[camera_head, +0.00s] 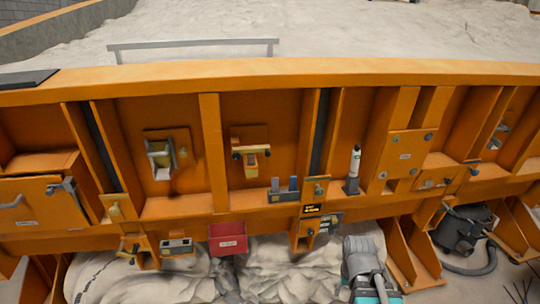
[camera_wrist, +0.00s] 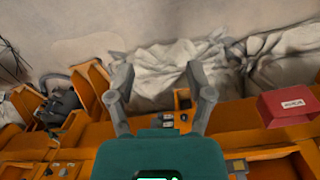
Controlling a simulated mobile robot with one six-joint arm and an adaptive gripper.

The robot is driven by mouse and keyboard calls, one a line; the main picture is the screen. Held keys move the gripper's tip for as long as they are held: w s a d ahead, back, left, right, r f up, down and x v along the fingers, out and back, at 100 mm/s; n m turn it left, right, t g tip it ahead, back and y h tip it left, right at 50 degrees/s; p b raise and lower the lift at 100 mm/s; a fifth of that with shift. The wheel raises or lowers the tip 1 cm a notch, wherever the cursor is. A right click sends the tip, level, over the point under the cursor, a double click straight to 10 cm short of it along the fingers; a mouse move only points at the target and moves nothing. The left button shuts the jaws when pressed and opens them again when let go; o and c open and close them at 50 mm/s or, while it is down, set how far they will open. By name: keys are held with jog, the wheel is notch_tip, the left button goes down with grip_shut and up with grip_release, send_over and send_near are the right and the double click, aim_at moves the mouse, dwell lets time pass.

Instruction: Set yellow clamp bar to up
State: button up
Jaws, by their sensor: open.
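A small bracket with a yellow bar (camera_head: 250,158) is on the orange panel, left of centre in the head view. Its bar hangs below a dark cross-piece with round ends, and looks lowered; I take it as the clamp bar. I cannot make it out in the wrist view. My gripper (camera_wrist: 160,72) is open and empty in the wrist view, its two grey fingers spread apart. Part of my teal and grey arm shows low in the head view, below and right of the bracket, well apart from it.
A grey-handled latch (camera_head: 160,153) is left of the bracket. A red bin (camera_head: 228,238) hangs below it. A blue-grey two-pronged fixture (camera_head: 284,190) and a white cylinder (camera_head: 354,164) stand to the right. Vertical orange ribs divide the panel. Pale draped sheeting lies underneath.

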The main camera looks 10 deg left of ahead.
jog(key=w+a+n+t+b, duration=0.15)
jog(key=w+a+t, duration=0.35)
jog(key=w, duration=0.7)
jog(key=n+t+y+b, duration=0.5)
jog(key=n+t+y, duration=0.15)
jog(key=t, duration=0.95)
send_near(268, 156)
jog(key=s+d+m, duration=0.1)
jog(key=s, duration=0.1)
jog(key=shift+s+d+f+y, duration=0.1)
jog(key=shift+f+y, duration=0.15)
jog(key=shift+y, duration=0.1)
jog(key=p+x, duration=0.1)
jog(key=x, duration=0.3)
jog(key=p+x, duration=0.2)
jog(key=x, duration=0.3)
jog(key=p+x, duration=0.1)
jog(key=x, duration=0.3)
jog(key=shift+w+f+p, duration=0.15)
jog(key=shift+w+p, duration=0.25)
